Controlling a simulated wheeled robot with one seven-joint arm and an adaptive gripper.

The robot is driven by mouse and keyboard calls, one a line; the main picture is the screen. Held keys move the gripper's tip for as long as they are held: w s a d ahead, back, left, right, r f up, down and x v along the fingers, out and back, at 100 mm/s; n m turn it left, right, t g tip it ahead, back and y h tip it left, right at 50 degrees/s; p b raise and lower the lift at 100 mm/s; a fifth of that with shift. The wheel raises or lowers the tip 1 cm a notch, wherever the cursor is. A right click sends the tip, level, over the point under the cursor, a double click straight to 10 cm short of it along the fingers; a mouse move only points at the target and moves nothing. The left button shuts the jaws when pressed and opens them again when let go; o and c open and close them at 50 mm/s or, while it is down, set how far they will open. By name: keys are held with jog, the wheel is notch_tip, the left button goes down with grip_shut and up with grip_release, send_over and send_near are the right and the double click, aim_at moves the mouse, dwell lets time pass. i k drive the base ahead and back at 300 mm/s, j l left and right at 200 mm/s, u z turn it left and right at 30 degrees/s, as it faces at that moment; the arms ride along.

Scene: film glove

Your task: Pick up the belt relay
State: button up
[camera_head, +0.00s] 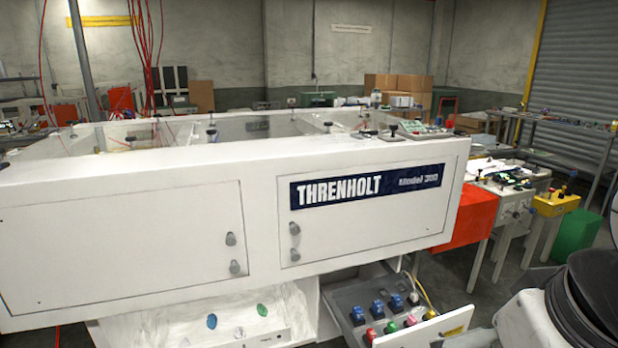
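Three blue block-shaped parts, possibly relays, stand in a row in an open drawer (345,298) below the white machine. They are the left blue part (358,316), the middle blue part (378,309) and the right blue part (397,302). I cannot read any label that tells which one is the belt relay. My arm shows in part at the lower right, to the right of the drawer. My gripper's fingers are not in view.
The white THRENHOLT machine (130,195) overhangs the drawer. Red, green and pink knobs sit along the drawer's front, with a pale cable (424,290) at its back right. A red box (465,220) and a yellow box (555,204) stand to the right.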

aim_at(377, 306)
jog(key=z, duration=0.15)
jog(key=i+l+u, duration=0.1)
jog(key=i+l, duration=0.2)
jog(key=i+l+u, duration=0.15)
jog(key=l, duration=0.3)
jog(key=k+j+z, duration=0.15)
jog(key=j, duration=0.35)
jog(key=k+j+z, duration=0.2)
jog(key=k+j, duration=0.2)
jog(key=k+j+z, duration=0.15)
jog(key=k+j, duration=0.2)
jog(key=j, duration=0.2)
jog(key=i+l, duration=0.15)
jog(key=i, duration=0.25)
jog(key=i+l+u, duration=0.1)
jog(key=i, duration=0.3)
jog(key=i+l+u, duration=0.1)
jog(key=i+l, duration=0.15)
jog(key=i, duration=0.2)
jog(key=i+l, duration=0.2)
jog(key=i, duration=0.2)
